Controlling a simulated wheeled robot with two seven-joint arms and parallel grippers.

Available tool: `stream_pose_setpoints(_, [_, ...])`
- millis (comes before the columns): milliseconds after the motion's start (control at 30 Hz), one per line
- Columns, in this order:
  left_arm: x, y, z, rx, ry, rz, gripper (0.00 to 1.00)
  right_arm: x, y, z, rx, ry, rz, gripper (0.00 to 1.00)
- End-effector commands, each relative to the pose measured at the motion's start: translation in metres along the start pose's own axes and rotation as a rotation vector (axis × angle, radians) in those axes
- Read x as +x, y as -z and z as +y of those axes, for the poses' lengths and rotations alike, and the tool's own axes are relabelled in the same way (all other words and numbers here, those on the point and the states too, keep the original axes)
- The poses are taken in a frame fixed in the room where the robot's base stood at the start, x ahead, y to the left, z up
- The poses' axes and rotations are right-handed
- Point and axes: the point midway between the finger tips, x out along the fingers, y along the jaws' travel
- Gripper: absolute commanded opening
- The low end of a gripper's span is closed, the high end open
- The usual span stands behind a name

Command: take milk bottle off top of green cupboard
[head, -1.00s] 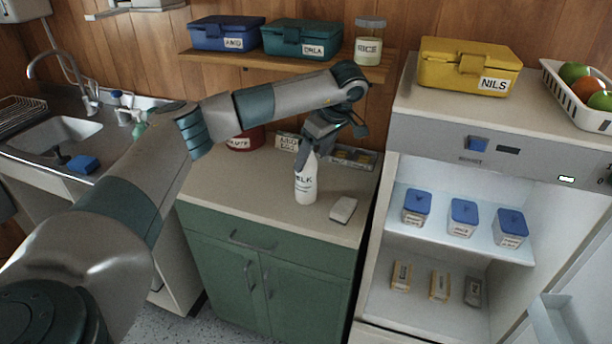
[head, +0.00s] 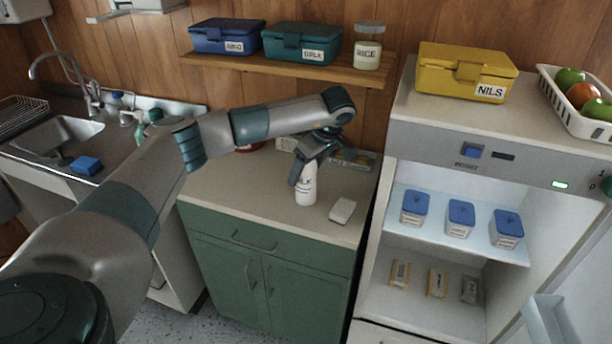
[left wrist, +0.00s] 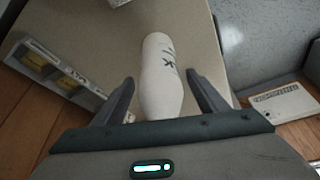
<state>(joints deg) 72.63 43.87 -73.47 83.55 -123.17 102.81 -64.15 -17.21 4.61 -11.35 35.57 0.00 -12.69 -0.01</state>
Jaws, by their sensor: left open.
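The white milk bottle (head: 306,187) stands upright on the top of the green cupboard (head: 232,197). Its lettering is partly covered by a finger in the head view. My left gripper (head: 304,172) is at the bottle's upper part, pointing down at it. In the left wrist view the bottle (left wrist: 160,80) lies between the two open fingers of my left gripper (left wrist: 163,95), with a gap visible on each side. My right gripper is not in view.
A small white block (head: 342,210) lies right of the bottle. A tray (head: 362,163) stands behind, against the wall. A shelf (head: 290,67) with boxes and a jar hangs above. The open fridge (head: 480,200) stands close on the right.

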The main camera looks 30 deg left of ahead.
Motion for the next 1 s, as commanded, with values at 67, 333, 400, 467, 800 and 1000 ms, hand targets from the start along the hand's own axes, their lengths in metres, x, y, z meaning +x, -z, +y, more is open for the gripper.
stream_pose_setpoints(67, [0.0020, 0.0002, 0.0000, 0.000, 0.000, 0.000, 0.67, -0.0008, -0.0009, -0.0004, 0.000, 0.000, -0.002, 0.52])
stream_pose_setpoints(333, [0.0023, 0.0001, 0.0000, 0.000, 0.000, 0.001, 0.67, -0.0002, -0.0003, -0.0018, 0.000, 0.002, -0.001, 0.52])
stream_pose_setpoints(400, [0.0022, 0.0001, 0.0000, 0.000, 0.000, 0.001, 0.67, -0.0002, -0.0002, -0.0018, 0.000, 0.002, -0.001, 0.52])
stream_pose_setpoints(467, [0.0022, 0.0001, 0.0000, 0.000, 0.000, 0.001, 0.67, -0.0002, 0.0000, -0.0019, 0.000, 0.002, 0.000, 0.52])
stream_pose_setpoints(800, [0.0015, 0.0004, 0.0003, 0.000, -0.001, 0.001, 0.09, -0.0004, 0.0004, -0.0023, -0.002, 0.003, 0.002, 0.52])
stream_pose_setpoints(1000, [0.0007, 0.0007, 0.0004, 0.000, -0.001, 0.001, 0.09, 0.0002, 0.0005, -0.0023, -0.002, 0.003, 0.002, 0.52])
